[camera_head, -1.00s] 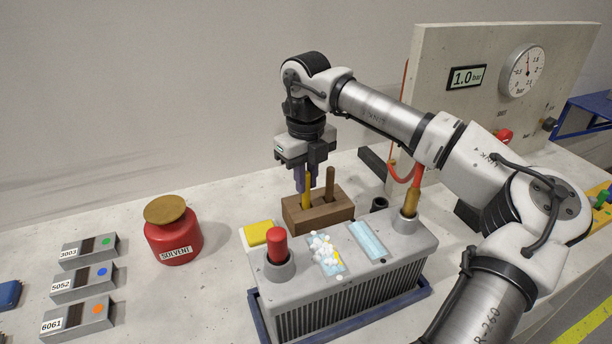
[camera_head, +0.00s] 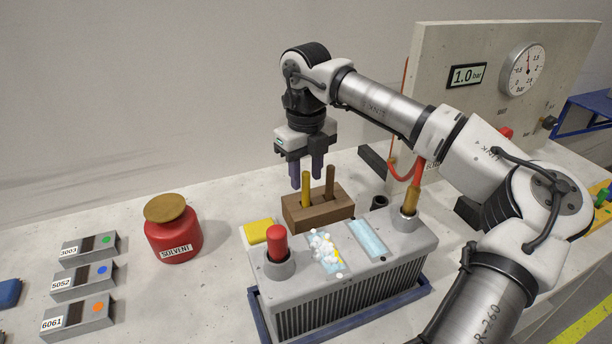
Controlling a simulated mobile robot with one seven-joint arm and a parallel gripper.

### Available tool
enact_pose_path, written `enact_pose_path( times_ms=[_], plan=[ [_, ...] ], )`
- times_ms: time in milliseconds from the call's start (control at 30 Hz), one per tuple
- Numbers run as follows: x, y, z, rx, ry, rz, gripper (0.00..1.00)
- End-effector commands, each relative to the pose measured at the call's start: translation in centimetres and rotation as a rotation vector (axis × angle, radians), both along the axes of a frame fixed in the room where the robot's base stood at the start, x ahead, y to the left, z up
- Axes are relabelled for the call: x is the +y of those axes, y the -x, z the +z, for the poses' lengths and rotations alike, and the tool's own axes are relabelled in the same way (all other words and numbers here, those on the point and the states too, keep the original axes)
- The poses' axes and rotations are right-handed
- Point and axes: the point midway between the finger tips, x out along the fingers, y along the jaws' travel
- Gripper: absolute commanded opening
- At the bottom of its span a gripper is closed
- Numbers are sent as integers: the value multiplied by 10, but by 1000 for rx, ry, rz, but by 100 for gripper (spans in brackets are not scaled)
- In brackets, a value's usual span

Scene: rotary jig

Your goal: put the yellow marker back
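The yellow marker (camera_head: 306,188) stands upright in the left hole of the brown wooden block (camera_head: 318,216). A brown stick-like piece (camera_head: 330,182) stands in the block's other hole. My gripper (camera_head: 307,182) is above and slightly behind the block, pointing down. Its two dark fingers are apart with nothing visible between them, and the marker's top appears just below and between them. I cannot tell the exact gap in depth.
In front of the block is a grey ribbed box (camera_head: 350,295) with a red-capped post (camera_head: 277,243), white pellets (camera_head: 324,248) and a brass post (camera_head: 410,202). A red solvent can (camera_head: 173,238) stands left. Labelled grey blocks (camera_head: 85,281) lie further left.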

Motion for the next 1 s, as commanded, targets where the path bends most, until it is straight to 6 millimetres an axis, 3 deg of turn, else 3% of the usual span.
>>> enact_pose_path(
  times_ms=[300,500,700,1000],
  plan=[
    [0,-1,68,-3,0,-1,37],
    [1,-1,99,-1,0,-1,37],
    [0,0,109,0,-1,1,37],
    [0,0,109,1,-1,1,37]
  ],
)
